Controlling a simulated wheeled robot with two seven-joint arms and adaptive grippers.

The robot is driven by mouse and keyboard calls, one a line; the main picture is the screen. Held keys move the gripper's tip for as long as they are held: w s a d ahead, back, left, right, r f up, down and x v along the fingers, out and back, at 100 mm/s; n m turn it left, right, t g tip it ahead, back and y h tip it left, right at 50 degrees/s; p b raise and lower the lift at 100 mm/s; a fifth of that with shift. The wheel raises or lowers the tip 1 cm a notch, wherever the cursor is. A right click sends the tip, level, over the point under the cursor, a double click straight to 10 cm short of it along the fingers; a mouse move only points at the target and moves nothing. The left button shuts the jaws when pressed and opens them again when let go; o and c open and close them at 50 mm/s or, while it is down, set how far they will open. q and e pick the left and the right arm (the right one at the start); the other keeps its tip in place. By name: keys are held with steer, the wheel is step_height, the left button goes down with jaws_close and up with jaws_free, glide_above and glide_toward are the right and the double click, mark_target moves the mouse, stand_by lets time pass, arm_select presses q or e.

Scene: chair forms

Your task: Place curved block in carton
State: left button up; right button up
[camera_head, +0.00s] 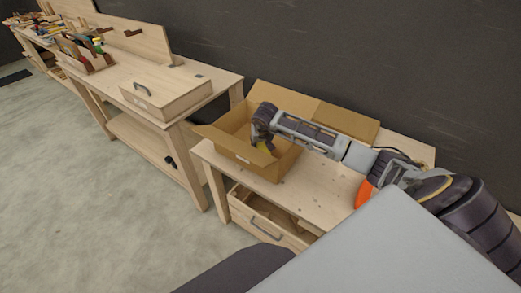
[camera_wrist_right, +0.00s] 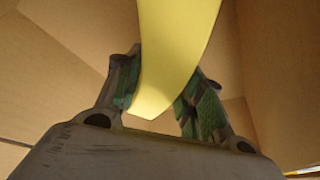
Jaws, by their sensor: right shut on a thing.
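The carton (camera_head: 235,148) is an open cardboard box on the wooden workbench, with its flaps spread. My right arm reaches over it, and my right gripper (camera_head: 264,142) is inside or just over its opening. In the right wrist view my right gripper (camera_wrist_right: 160,100) is shut on the curved block (camera_wrist_right: 172,45), a yellow piece between the two green-padded fingers. Cardboard walls surround it there. Whether the block touches the carton's floor cannot be told. My left gripper is not in view.
The workbench (camera_head: 315,195) has bare room in front of the carton. An orange object (camera_head: 364,192) shows near my right arm. Another bench (camera_head: 205,83) to the left holds a wooden case (camera_head: 165,92) and tools. A dark wall stands behind.

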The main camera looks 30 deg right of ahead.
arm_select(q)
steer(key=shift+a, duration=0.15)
arm_select(e)
steer(key=shift+f, duration=0.6)
step_height(320, 180, down, 2)
steer(key=shift+f, duration=0.3)
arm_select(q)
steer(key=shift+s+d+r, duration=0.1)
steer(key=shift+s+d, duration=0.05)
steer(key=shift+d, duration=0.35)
arm_select(e)
steer(key=o, duration=0.8)
steer(key=shift+c, duration=0.2)
steer(key=o, duration=0.3)
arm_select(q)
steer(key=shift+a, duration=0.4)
arm_select(e)
steer(key=shift+o, duration=0.2)
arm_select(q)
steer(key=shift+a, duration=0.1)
